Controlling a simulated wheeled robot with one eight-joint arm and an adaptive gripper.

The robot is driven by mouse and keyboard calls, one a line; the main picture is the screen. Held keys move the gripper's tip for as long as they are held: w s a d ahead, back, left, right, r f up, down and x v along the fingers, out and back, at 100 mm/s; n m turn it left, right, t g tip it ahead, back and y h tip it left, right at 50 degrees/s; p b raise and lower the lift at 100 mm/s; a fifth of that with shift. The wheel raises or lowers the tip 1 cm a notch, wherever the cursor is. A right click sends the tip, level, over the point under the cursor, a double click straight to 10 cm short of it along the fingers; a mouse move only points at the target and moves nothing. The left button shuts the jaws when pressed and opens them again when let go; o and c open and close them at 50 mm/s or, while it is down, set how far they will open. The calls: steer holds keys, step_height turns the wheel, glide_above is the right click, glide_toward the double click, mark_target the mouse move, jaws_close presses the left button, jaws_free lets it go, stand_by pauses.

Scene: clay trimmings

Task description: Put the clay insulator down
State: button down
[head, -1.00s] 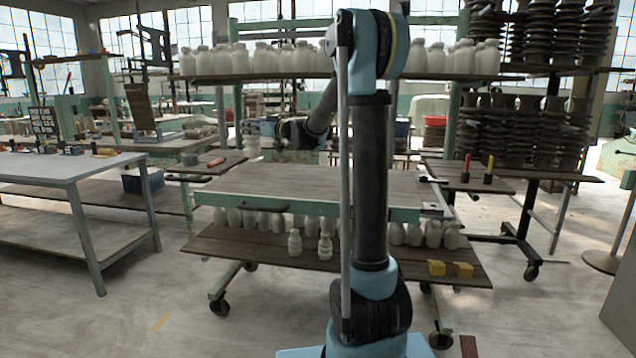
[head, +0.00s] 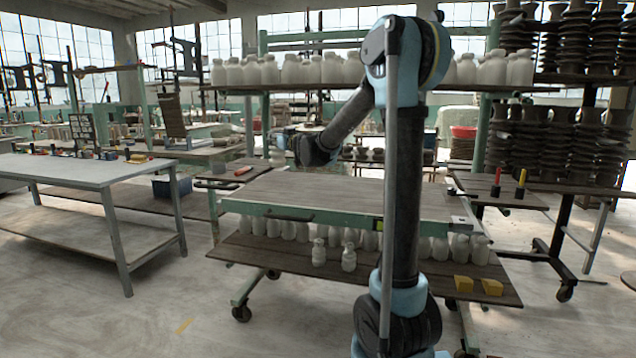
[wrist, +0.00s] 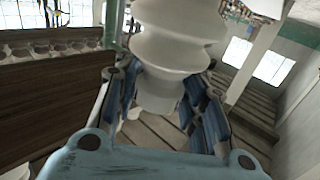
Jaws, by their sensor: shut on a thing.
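My gripper (wrist: 165,112) is shut on a white ribbed clay insulator (wrist: 178,38), with blue fingers on both sides of its lower part. The top of the insulator is cut off by the wrist view's edge. In the head view my gripper (head: 288,142) is small and partly hidden by my arm. A bit of the pale insulator (head: 277,157) shows at its left, near the back left of the cart's wooden top. I cannot tell whether its base touches anything.
The cart's wooden top (head: 330,190) is mostly bare. Several white insulators (head: 290,228) stand on its lower shelf with yellow blocks (head: 478,286). More insulators line the upper shelf (head: 290,85). A grey table (head: 75,170) stands left; a side board (head: 500,190) holds red and yellow-handled tools.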

mark_target(278, 160)
steer(key=shift+f, duration=4.6)
steer(key=c, duration=1)
jaws_free()
steer(key=shift+c, duration=0.2)
steer(key=v, duration=1.2)
